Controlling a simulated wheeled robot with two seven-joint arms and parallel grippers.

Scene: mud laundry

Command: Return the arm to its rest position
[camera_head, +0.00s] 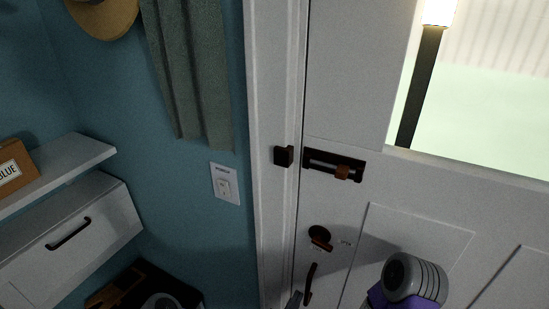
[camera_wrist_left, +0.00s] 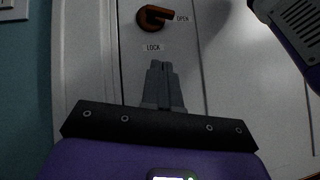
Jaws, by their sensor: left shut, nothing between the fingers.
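My left gripper (camera_wrist_left: 160,68) is shut and empty in the left wrist view, its fingertips just below the word LOCK on the white door. In the head view only a grey bit of it (camera_head: 295,300) shows at the bottom edge, by the dark door handle (camera_head: 310,284). The brown thumb-turn (camera_head: 320,237) sits on the door above the handle. In the left wrist view the turn (camera_wrist_left: 152,18) points right, toward the word OPEN, apart from the fingers. A purple and grey arm part of mine (camera_head: 408,280) is at lower right. My right gripper is not in view.
A dark slide bolt (camera_head: 334,164) is on the door, with its catch (camera_head: 283,156) on the frame. No bar shows between them.

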